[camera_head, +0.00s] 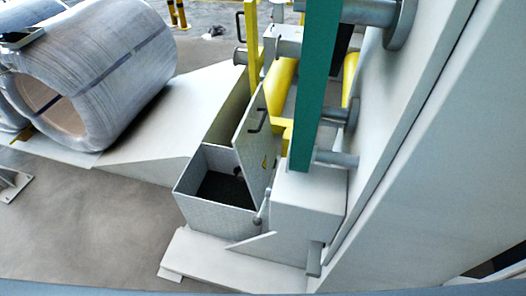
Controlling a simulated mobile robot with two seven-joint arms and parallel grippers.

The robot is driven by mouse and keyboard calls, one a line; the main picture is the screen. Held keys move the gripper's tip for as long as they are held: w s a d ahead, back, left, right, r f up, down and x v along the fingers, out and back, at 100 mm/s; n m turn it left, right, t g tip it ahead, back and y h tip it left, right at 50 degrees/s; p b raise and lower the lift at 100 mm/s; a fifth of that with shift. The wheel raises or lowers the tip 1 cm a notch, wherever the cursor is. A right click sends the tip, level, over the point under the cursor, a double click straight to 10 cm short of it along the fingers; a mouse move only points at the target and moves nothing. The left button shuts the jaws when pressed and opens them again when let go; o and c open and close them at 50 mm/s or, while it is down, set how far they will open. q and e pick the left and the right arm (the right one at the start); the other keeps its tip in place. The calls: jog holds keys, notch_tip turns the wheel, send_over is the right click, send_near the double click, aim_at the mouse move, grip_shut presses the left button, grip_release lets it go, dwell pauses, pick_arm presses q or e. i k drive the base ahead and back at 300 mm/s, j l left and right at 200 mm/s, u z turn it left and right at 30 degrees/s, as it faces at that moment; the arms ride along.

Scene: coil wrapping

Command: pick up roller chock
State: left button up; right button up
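I cannot make out a clear roller chock in the head view. A grey metal box (212,211) stands low in the middle with its lid (257,140) raised on the right side. The lid has a dark handle. The inside of the box is dark, and a small dark shape (239,172) shows near its inner edge; I cannot tell what it is. Neither of my grippers is in view.
Wrapped coils (110,75) lie at the upper left beside a pale ramp (165,120). A green post (315,85), yellow rollers (282,82) and a large white machine wall (440,160) fill the right. The grey floor (95,235) at lower left is largely clear.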

aim_at(12, 37)
jog(key=u, duration=1.5)
jog(key=i+j+u, duration=0.15)
jog(key=j, duration=0.25)
jog(key=i+j+u, duration=0.35)
jog(key=i+j, duration=0.15)
jog(key=i+j+u, duration=0.2)
jog(key=i, duration=0.25)
jog(key=i+j+u, duration=0.15)
jog(key=i, duration=0.2)
jog(key=i+z, duration=0.15)
jog(key=i, duration=0.3)
jog(key=i+j+z, duration=0.2)
jog(key=i, duration=0.2)
jog(key=i+j+z, duration=0.15)
jog(key=i, duration=0.25)
jog(key=i+l+z, duration=0.1)
jog(key=i+z, duration=0.95)
